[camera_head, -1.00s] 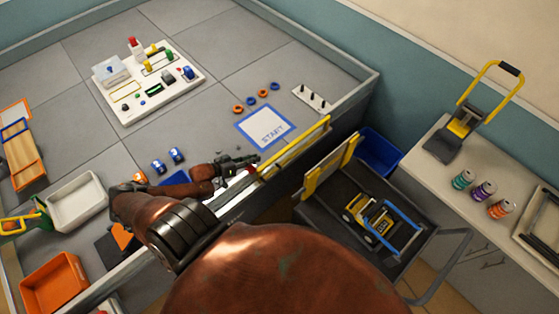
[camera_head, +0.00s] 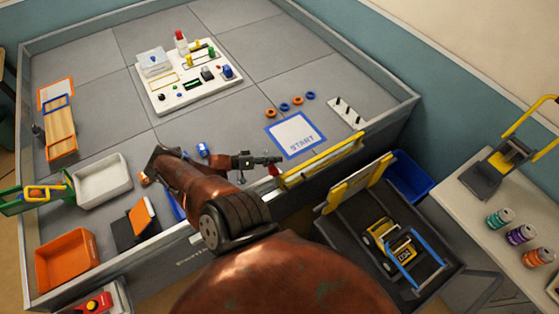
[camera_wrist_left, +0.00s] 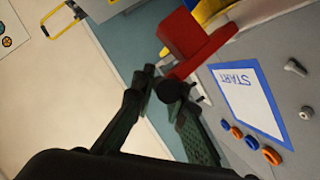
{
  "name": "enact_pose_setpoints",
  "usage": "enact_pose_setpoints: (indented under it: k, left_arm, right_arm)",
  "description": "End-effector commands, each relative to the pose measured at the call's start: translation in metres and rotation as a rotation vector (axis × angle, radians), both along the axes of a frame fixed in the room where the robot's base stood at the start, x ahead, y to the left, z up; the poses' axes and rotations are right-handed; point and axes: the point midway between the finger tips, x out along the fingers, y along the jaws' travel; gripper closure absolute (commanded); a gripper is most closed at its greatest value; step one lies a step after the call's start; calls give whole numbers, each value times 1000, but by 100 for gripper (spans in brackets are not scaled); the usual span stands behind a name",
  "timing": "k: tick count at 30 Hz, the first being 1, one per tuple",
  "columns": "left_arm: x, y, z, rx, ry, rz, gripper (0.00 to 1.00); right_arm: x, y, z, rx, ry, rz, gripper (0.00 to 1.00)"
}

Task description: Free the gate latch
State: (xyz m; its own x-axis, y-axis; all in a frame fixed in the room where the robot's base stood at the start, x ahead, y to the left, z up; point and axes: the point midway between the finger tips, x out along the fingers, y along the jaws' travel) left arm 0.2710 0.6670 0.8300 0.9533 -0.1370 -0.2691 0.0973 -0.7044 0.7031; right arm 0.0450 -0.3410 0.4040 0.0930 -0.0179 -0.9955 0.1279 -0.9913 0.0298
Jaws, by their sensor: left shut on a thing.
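The gate with its yellow top rail (camera_head: 320,161) stands at the near right edge of the walled arena. The red latch (camera_head: 275,169) sits at the gate's left end, and it shows large in the left wrist view (camera_wrist_left: 193,40). My left gripper (camera_head: 268,161) is at the latch, beside the gate's left end. In the left wrist view, my left gripper's dark fingers (camera_wrist_left: 165,88) are closed around a dark round knob next to the red block. The fingers hide part of the latch. My right gripper is not in view.
The blue-framed START mat (camera_head: 295,136) lies just inside the gate, with several orange and blue rings behind it. A control board (camera_head: 160,107) stands farther back. Outside the gate, a dark cart (camera_head: 345,245) carries a yellow toy vehicle (camera_head: 401,252). A blue bin (camera_head: 410,176) is beyond it.

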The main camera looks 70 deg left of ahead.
Motion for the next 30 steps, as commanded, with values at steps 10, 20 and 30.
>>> enact_pose_setpoints:
  k: [10, 20, 30]
  left_arm:
    - [-6, -3, -7, -3, 18, 1, 79]
    - [-1, -2, -4, 0, 9, -4, 69]
    - [-29, 3, 4, 1, 11, -2, 69]
  right_arm:
    - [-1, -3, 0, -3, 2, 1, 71]
    - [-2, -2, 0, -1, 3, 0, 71]
    - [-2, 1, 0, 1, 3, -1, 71]
